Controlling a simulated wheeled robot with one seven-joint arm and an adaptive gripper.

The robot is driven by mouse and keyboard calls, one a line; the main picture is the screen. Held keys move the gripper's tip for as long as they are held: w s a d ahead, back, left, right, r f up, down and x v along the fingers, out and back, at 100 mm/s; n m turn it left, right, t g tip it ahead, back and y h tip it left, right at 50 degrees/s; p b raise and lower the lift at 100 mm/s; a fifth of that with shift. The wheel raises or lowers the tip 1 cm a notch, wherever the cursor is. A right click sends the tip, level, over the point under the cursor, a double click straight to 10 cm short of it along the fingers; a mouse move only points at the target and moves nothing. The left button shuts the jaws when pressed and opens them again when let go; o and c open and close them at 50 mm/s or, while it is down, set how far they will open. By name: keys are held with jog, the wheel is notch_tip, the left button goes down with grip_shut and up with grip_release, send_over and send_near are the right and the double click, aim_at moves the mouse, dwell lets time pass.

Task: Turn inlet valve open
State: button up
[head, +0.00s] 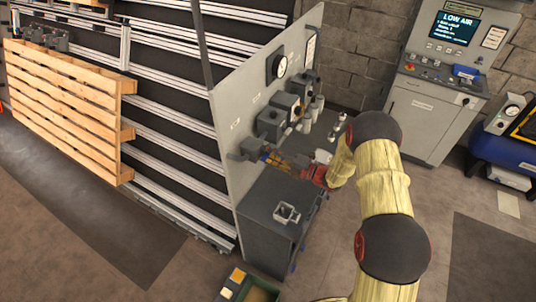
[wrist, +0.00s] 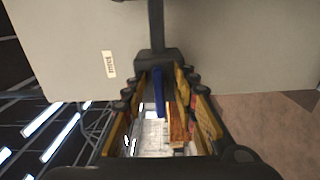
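The inlet valve, as I take it, is a dark valve body (head: 251,148) low on the left part of the grey upright panel. In the wrist view the dark valve body (wrist: 158,60) has a dark pipe above it and a narrow blue lever (wrist: 158,92) pointing towards my palm. My gripper (head: 272,157) is at the valve in the head view. In the wrist view my gripper (wrist: 161,85) has its yellow fingers apart, one on each side of the blue lever, with gaps visible. Contact at the fingertips cannot be told.
The grey panel (head: 235,105) also carries a gauge (head: 279,65) and other dark units (head: 270,122). A dark cabinet (head: 262,215) stands below, with a small bracket (head: 287,213) on top. A control console (head: 437,105) reads LOW AIR. A wooden pallet (head: 70,100) leans at left.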

jog(key=v, duration=1.2)
jog(key=shift+w, duration=0.1)
dwell(0.4)
